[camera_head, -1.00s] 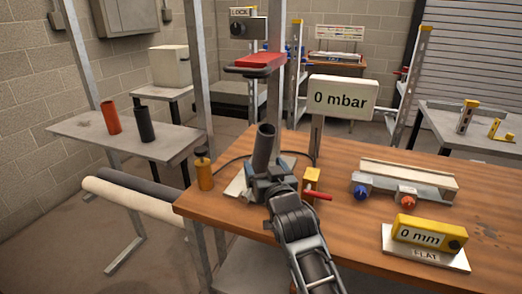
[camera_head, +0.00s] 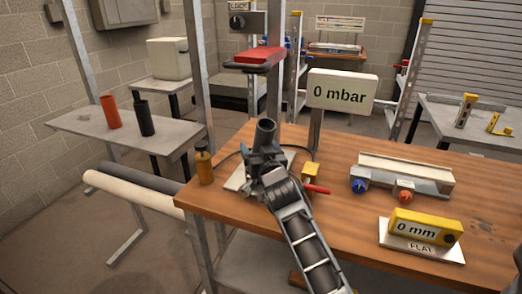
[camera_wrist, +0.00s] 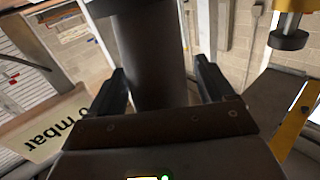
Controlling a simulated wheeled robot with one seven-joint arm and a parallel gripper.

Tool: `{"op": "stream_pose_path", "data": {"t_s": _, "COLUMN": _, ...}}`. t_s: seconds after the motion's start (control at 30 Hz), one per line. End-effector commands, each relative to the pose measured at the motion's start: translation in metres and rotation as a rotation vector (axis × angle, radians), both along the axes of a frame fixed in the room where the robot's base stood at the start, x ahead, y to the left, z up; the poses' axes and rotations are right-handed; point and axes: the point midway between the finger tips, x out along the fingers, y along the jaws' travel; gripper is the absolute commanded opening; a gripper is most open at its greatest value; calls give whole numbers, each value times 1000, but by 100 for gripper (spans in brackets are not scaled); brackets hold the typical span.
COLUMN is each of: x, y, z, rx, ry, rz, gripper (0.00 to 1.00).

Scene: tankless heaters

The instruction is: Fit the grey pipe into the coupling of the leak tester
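The dark grey pipe (camera_head: 265,132) stands nearly upright above the left part of the wooden bench. My gripper (camera_head: 264,162) is around its lower part; in the wrist view the fingers lie on either side of the pipe (camera_wrist: 148,55), which appears held. The leak tester has a pale base plate (camera_head: 236,182), a yellow valve block (camera_head: 310,173) with a red lever, and a sign (camera_head: 342,91) reading "0 mbar". My gripper hides the coupling and the pipe's lower end, so I cannot tell whether the pipe is inside it.
On the wooden bench (camera_head: 350,240) stand an orange bottle (camera_head: 204,168) at left, a clamp fixture (camera_head: 405,172) and a yellow gauge (camera_head: 425,227) reading "0 mm". A red pipe (camera_head: 111,112) and another dark pipe (camera_head: 145,118) stand on a side shelf. A metal post rises by the bench's left edge.

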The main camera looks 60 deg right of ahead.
Motion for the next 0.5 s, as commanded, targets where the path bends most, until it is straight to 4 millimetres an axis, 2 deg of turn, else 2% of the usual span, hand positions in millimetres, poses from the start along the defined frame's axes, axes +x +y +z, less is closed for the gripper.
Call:
{"op": "stream_pose_path", "data": {"t_s": 0.07, "x": 0, "y": 0, "z": 0, "rx": 0, "ry": 0, "rz": 0, "gripper": 75}}
{"op": "stream_pose_path", "data": {"t_s": 0.5, "x": 0, "y": 0, "z": 0, "rx": 0, "ry": 0, "rz": 0, "gripper": 33}}
